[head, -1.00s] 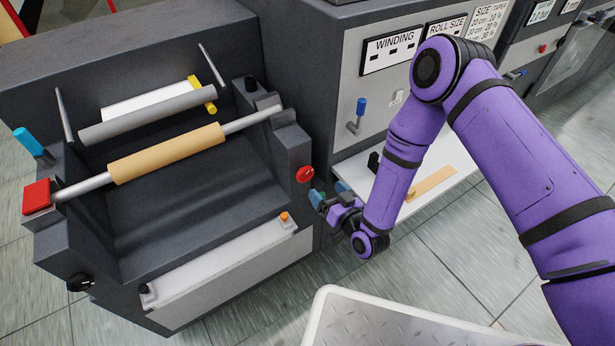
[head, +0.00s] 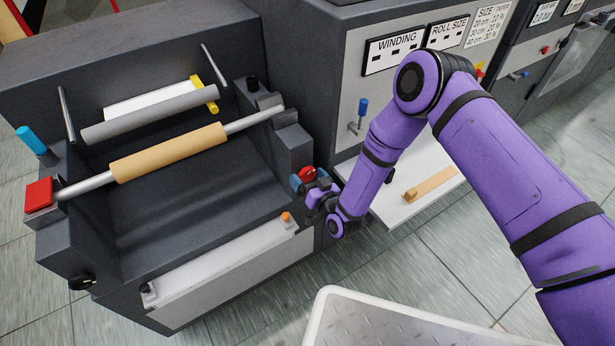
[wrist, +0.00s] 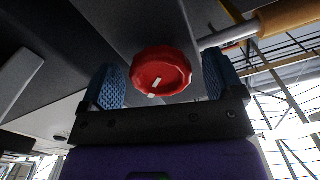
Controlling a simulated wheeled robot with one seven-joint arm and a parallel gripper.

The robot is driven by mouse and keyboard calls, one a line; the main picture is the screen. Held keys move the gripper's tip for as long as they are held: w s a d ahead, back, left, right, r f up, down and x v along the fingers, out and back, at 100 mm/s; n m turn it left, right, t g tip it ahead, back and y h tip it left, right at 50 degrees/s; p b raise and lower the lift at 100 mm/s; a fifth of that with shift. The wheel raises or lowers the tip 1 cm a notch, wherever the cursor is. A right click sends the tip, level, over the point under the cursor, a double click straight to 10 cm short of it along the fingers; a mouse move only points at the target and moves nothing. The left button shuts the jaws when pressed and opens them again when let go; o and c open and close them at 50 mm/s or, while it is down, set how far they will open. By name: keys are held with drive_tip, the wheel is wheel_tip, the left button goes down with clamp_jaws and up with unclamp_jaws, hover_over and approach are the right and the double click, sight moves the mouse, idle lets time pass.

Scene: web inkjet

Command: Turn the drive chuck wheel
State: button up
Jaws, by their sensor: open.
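The drive chuck wheel looks to be the round red knob (head: 307,174) with a white mark, on the right end of the winding machine. In the wrist view the red knob (wrist: 161,72) sits between and ahead of my two blue finger pads. My gripper (head: 312,184) is open at the knob, with a finger to either side of it (wrist: 160,82). I cannot tell whether the pads touch its rim. A tan core (head: 168,152) lies on the metal shaft, in line with the machine's right-hand block.
A red block (head: 38,194) and a blue-handled lever (head: 31,141) are at the machine's left end. A white shelf (head: 405,190) with a wooden piece (head: 430,184) stands right of my gripper. A blue-tipped lever (head: 362,108) is on the grey panel above. Tiled floor (head: 265,310) is open in front.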

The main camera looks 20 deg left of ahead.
drive_tip(key=shift+w+a, duration=0.2)
drive_tip(key=shift+a, duration=0.05)
drive_tip(key=c, duration=0.9)
drive_tip(key=m, duration=0.3)
drive_tip(key=shift+m, duration=0.3)
drive_tip(key=m, duration=0.3)
drive_tip(key=shift+m, duration=0.3)
drive_tip(key=m, duration=0.6)
drive_tip(key=shift+s+r+m, duration=0.1)
drive_tip(key=shift+r+m, duration=0.1)
drive_tip(key=shift+m, duration=0.1)
